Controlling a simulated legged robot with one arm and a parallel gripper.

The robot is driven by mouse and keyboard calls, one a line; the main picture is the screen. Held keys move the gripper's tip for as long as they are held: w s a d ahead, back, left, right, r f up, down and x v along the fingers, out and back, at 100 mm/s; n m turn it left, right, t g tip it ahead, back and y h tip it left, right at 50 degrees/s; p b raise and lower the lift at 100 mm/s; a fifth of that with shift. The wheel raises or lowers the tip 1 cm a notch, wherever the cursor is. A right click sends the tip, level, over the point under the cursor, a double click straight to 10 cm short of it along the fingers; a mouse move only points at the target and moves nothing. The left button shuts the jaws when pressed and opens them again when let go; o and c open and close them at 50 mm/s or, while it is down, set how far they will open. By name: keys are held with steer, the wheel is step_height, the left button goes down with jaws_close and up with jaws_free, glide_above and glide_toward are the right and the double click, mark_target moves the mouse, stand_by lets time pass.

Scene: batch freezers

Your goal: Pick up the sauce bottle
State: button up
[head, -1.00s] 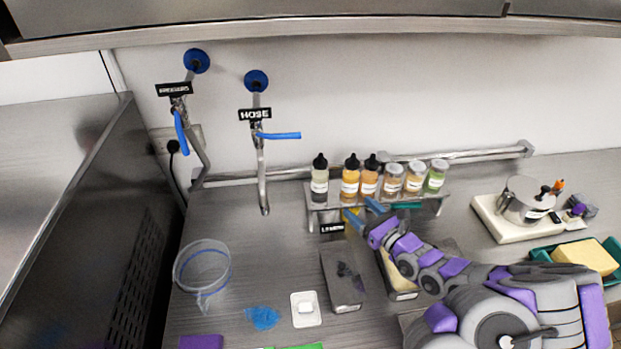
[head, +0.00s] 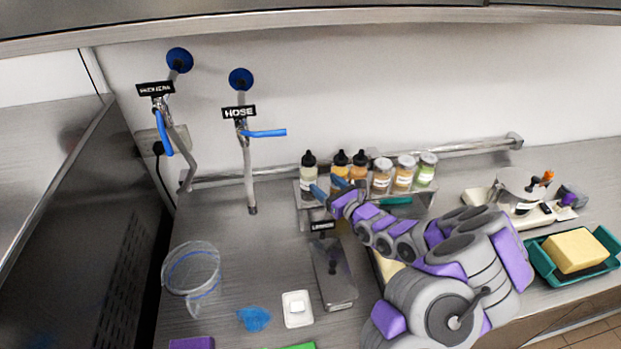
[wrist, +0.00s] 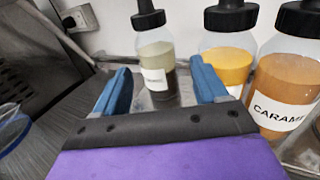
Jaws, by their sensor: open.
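Three sauce bottles with black caps stand upright on the small metal shelf (head: 427,199). The left one is pale above and dark below (head: 307,177); it also shows in the wrist view (wrist: 156,62). The middle yellow bottle (wrist: 230,52) and the orange one (wrist: 285,92), whose label reads "CARAM", stand to its right. My gripper (head: 328,188) is open and empty at the front of the shelf. In the wrist view, its blue fingers (wrist: 161,88) frame the left bottle, which stands ahead of them. The lower parts of the middle and orange bottles are partly hidden in the head view.
Several lidded jars (head: 404,172) stand right of the bottles. A metal rail (head: 470,149) runs behind. The hose tap (head: 249,170) hangs left of the shelf.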

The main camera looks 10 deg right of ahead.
mark_target(314, 179)
steer(key=shift+w+a, duration=0.65)
steer(key=shift+a, duration=0.05)
steer(key=x, duration=0.4)
steer(key=shift+a+f+b, duration=0.15)
steer(key=shift+f+b, duration=0.25)
steer(key=shift+w+r, duration=0.1)
steer(key=shift+w, duration=0.2)
steer(key=c, duration=0.8)
steer(key=shift+r, duration=0.1)
